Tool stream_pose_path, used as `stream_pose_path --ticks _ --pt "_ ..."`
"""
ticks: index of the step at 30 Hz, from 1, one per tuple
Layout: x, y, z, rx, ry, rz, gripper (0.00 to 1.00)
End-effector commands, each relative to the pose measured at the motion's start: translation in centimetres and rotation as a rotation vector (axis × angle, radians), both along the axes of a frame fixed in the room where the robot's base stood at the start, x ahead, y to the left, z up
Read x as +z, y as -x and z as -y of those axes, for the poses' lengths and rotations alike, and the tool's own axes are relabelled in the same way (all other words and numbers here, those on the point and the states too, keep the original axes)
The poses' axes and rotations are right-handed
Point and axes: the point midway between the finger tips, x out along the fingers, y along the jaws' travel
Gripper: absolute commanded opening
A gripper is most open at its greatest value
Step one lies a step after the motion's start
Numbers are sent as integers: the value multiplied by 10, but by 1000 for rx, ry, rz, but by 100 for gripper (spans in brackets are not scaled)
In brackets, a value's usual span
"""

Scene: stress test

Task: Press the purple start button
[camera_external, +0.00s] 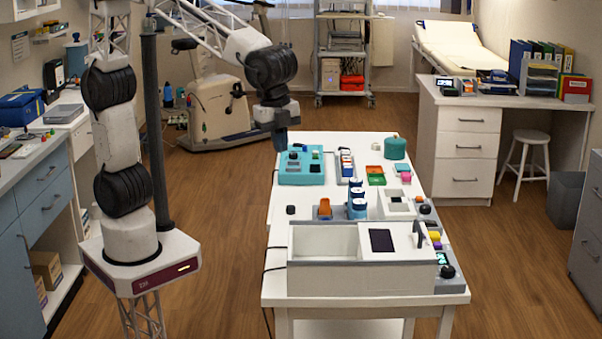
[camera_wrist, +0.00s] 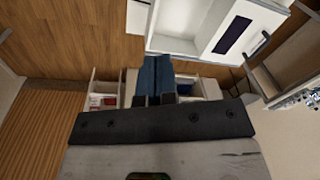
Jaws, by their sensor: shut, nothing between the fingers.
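The white machine (camera_external: 325,241) with a grey base stands at the near end of the white table. Its right-hand panel carries a yellow button (camera_external: 435,236), a small purple button (camera_external: 438,246), a screen and a black knob (camera_external: 448,271). The purple button is small and partly hard to make out. My gripper (camera_external: 280,148) hangs at the far left of the table by the teal device, well away from that panel. Its blue fingers (camera_wrist: 158,60) are shut together and empty in the wrist view. The purple button cannot be made out there.
The teal device (camera_external: 302,168) stands at the table's far left. Blue-and-white containers (camera_external: 357,203), an orange holder (camera_external: 325,209) and a smaller white machine (camera_external: 397,204) stand between my gripper and the near machine. A teal round container (camera_external: 395,149) is at the far right.

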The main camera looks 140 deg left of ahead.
Motion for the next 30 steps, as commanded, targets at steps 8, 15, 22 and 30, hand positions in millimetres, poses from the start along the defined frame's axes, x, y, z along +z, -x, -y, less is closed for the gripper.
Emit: stream_pose_path --ticks 8,15,22,30 --pt "-10 -48 -32 -47 -9 -27 0" --pt "-22 -87 -61 -89 -15 -48 0" --pt "-36 -122 -91 -129 -19 -69 0" --pt "-57 -161 -127 -176 -23 -94 0"
